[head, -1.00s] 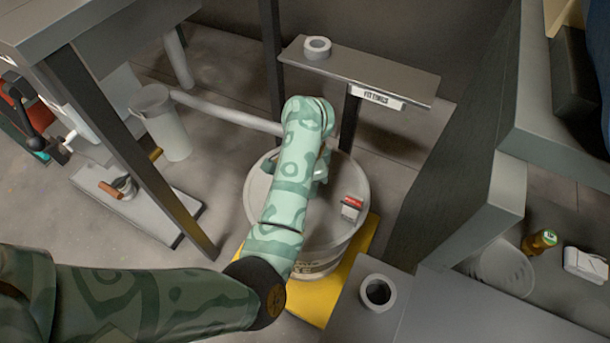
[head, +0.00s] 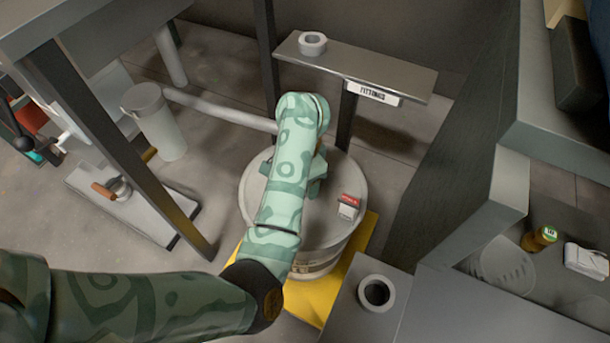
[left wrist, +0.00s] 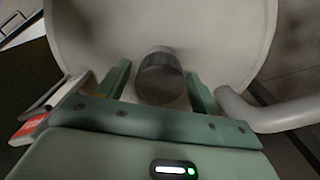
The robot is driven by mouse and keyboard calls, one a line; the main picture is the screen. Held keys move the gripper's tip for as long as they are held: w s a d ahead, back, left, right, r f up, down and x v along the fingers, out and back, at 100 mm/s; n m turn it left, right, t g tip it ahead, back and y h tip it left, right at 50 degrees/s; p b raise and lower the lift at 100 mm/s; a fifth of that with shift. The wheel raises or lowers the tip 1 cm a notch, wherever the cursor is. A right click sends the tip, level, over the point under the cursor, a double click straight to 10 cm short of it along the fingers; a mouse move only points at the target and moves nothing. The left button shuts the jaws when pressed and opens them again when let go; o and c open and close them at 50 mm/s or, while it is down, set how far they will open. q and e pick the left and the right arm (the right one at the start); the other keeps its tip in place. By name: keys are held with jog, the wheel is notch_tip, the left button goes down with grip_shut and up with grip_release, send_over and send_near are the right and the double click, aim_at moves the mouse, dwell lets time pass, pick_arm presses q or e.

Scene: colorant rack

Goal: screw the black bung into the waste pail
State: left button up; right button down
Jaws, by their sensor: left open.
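The waste pail (head: 325,225) is a pale grey drum standing on a yellow base in the head view. Its lid also fills much of the left wrist view (left wrist: 225,40). The black bung (left wrist: 160,78) shows as a dark, short cylinder on the lid in the left wrist view; how deep it sits cannot be told. My left gripper (left wrist: 158,72) is open, with one finger on each side of the bung and visible gaps. In the head view my left gripper (head: 317,178) is low over the lid and mostly hidden by my arm, which also hides the bung. My right gripper is not in view.
A red and white object (head: 348,207) lies on the lid, right of my gripper. A FITTINGS shelf (head: 390,77) behind holds a grey ring (head: 312,43). Another ring (head: 376,292) is on a grey block in front. A grey jug (head: 158,125) stands left.

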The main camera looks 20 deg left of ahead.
pick_arm(q)
jog(key=n, duration=0.1)
jog(key=n+b, duration=0.1)
jog(key=n, duration=0.1)
jog(key=shift+f, duration=0.3)
jog(key=shift+r+n, duration=0.25)
jog(key=shift+n, duration=0.95)
jog(key=n, duration=0.4)
jog(key=shift+r, duration=0.1)
jog(key=shift+c, duration=0.4)
